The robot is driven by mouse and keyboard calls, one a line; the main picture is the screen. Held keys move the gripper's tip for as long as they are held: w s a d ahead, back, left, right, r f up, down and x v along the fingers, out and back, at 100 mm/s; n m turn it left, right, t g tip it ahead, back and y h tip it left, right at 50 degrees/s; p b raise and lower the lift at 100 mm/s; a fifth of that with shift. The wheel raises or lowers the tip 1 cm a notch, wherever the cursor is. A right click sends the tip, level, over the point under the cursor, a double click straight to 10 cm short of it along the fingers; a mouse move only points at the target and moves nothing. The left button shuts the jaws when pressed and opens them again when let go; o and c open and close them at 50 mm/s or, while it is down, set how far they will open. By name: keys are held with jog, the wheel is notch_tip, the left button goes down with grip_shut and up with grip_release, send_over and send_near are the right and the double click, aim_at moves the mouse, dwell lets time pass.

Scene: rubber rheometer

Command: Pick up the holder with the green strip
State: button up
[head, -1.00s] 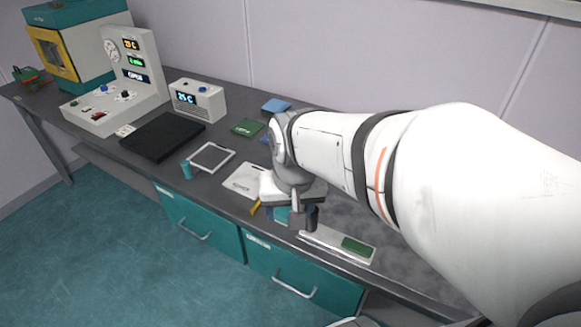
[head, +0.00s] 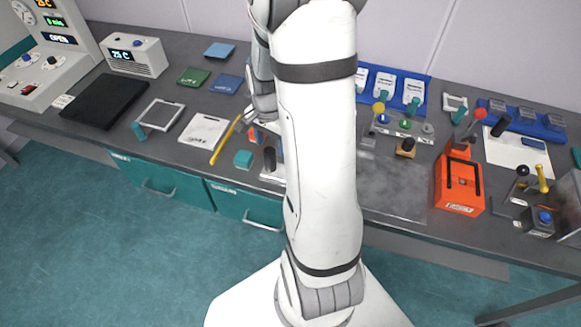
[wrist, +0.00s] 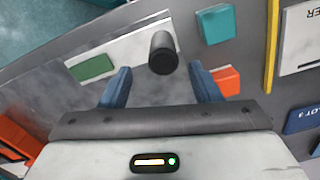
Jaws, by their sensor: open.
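The holder is a pale grey plate (wrist: 130,50) with a green strip (wrist: 92,67) and an upright black knob (wrist: 162,52), seen from above in the wrist view. My gripper (wrist: 161,82) is open, with its two blue fingers on either side of the picture's middle. The knob appears just beyond the fingertips, roughly in line with the gap; nothing is held. In the head view the black knob (head: 269,158) shows beside my arm, which hides most of the holder and the green strip.
A teal block (head: 243,159), a yellow stick (head: 225,139) and a white card (head: 203,133) lie left of the holder. An orange box (head: 460,183) and small tools stand to the right. A bare grey plate (head: 395,190) lies between.

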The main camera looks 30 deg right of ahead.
aim_at(270, 149)
jog(key=shift+w+a+f+p, duration=0.15)
jog(key=shift+f+p, duration=0.1)
jog(key=shift+f, duration=0.8)
jog(key=shift+w+d+f+p, duration=0.1)
jog(key=shift+f+p, duration=0.1)
jog(key=shift+f, duration=0.85)
jog(key=shift+c, duration=0.4)
grip_shut()
